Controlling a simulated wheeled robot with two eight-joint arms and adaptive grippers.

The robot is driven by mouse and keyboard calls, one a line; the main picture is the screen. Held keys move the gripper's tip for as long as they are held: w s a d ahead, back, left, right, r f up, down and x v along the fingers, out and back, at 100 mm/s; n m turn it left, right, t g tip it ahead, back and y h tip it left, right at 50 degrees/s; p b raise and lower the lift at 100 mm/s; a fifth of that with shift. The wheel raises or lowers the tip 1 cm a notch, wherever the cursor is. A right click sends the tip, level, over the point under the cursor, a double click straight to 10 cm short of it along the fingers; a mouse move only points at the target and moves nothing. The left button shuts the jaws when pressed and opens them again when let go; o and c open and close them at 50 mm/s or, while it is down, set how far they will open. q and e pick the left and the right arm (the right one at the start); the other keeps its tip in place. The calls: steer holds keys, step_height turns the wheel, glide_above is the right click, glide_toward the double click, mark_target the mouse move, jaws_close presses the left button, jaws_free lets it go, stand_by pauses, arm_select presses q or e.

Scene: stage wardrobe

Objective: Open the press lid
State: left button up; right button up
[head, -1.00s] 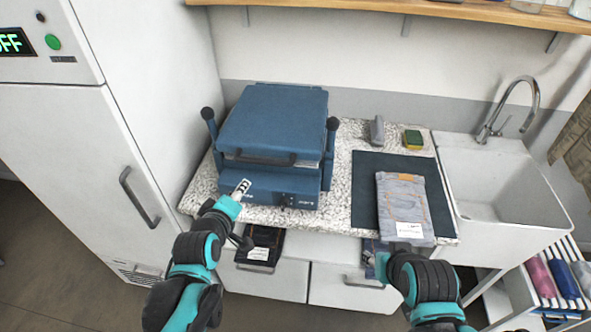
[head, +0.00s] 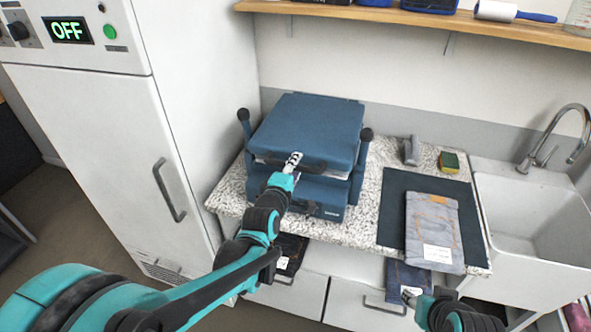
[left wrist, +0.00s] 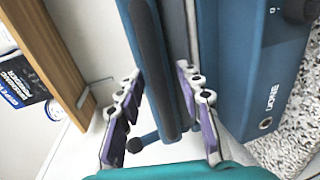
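The blue press stands on the speckled counter with its lid (head: 312,128) down. A dark handle bar (left wrist: 152,55) runs along the lid's front edge. My left gripper (head: 293,160) is at that front edge. In the left wrist view its fingers (left wrist: 160,115) are spread, one on each side of the handle bar, with gaps visible. The handle is partly hidden by the gripper in the head view. My right gripper (head: 410,293) is low at the right, by the drawers below the counter; its fingers are too small to read.
Folded jeans (head: 432,225) lie on a dark mat (head: 396,215) right of the press. A sponge (head: 449,161), a sink (head: 520,215) and a tall white cabinet (head: 110,150) showing OFF stand around. A wooden shelf (head: 420,20) is above.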

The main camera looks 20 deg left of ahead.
arm_select(q)
jaws_close()
steer(key=shift+r, duration=0.15)
